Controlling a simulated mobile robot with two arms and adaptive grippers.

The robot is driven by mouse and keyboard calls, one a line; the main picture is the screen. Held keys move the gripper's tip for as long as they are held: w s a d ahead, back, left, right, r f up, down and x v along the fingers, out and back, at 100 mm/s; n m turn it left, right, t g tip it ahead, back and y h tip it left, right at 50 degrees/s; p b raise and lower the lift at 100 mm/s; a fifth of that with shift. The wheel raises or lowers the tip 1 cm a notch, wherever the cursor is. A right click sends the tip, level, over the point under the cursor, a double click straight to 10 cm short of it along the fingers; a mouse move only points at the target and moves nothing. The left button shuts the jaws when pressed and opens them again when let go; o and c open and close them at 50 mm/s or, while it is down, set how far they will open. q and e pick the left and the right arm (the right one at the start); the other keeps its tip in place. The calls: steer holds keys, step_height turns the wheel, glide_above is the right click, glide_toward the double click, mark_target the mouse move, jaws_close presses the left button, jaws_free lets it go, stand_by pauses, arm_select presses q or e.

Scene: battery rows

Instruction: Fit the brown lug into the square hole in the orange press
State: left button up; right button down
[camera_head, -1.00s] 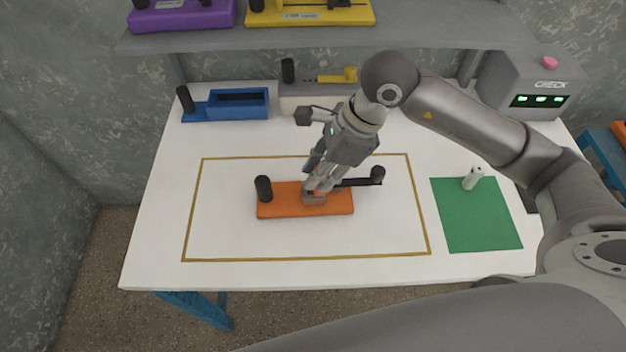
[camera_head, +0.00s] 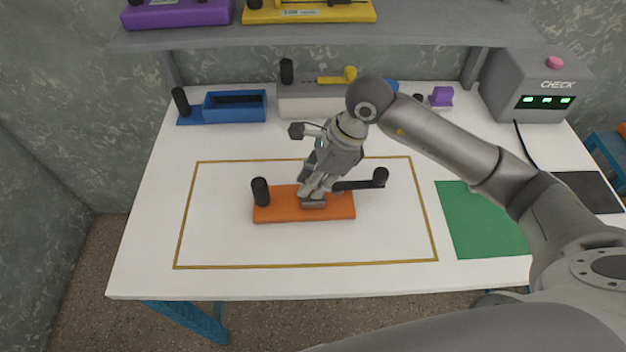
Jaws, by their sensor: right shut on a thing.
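The orange press (camera_head: 273,209) lies inside the yellow outline on the white table, with a black post at its left and a black lever with a knob (camera_head: 362,183) reaching out at its right. My right gripper (camera_head: 314,195) points down over the middle of the press, shut on the brown lug (camera_head: 314,204). The lug is at the press's top face, partly covered by the fingers. I cannot tell how deep it sits. The square hole is hidden behind the lug and fingers. My left gripper is not in view.
A blue fixture (camera_head: 235,107) and a grey fixture with a yellow handle (camera_head: 310,98) stand at the back. A purple piece (camera_head: 441,97) and the CHECK box (camera_head: 540,88) are at back right. A green mat (camera_head: 475,225) lies right, partly behind my arm.

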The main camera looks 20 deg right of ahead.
steer(key=shift+f, duration=0.2)
steer(key=c, duration=1.3)
jaws_free()
steer(key=shift+r, duration=0.1)
steer(key=shift+r, duration=0.1)
steer(key=b+v, duration=0.1)
steer(key=v, duration=1.1)
